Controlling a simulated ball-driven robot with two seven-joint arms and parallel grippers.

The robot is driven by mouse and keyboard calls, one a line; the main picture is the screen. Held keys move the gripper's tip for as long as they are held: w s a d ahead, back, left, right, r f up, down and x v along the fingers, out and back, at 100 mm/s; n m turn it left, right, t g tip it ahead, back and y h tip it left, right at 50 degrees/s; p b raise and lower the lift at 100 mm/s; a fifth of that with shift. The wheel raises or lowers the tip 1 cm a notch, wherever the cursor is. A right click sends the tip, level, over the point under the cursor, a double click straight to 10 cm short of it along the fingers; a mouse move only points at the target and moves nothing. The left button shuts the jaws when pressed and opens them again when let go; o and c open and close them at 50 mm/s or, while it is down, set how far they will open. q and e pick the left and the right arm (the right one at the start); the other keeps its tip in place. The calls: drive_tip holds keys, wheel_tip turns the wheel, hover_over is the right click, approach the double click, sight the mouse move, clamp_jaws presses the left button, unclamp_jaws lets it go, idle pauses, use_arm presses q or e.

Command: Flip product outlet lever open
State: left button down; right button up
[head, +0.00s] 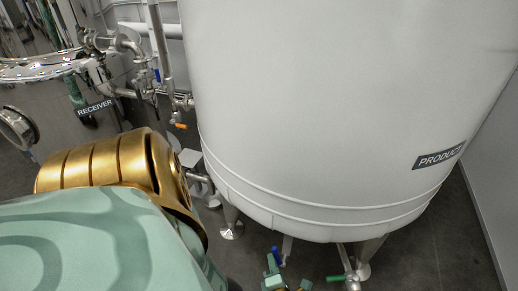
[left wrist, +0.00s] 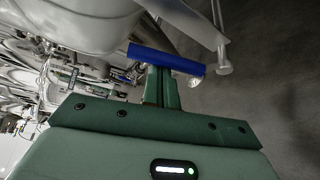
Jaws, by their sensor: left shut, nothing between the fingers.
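The big white tank (head: 330,110) with a PRODUCT label (head: 438,156) fills the head view. A blue lever (head: 273,259) shows under its lower edge, at the bottom of the head view. In the left wrist view the blue lever (left wrist: 168,59) lies across the tips of my left gripper (left wrist: 162,84). I cannot tell whether they touch. The left gripper is shut with nothing held; in the head view it (head: 275,281) sits just below the blue lever, partly cut off by the frame edge. The lever's valve body is mostly hidden. My right gripper is not in view.
A green-handled valve (head: 339,278) is close to the right of my left gripper, near a tank leg (head: 366,255). At the left stands a shiny tank labelled RECEIVER (head: 95,107) with pipes and an orange-handled valve (head: 181,126). Grey floor (head: 430,245) is clear at the right.

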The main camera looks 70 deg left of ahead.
use_arm(q)
drive_tip(key=shift+w+d+r, duration=0.2)
drive_tip(key=shift+w+d, duration=0.25)
drive_tip(key=shift+w, duration=0.15)
drive_tip(key=shift+w+d, duration=0.2)
drive_tip(key=shift+w, duration=0.05)
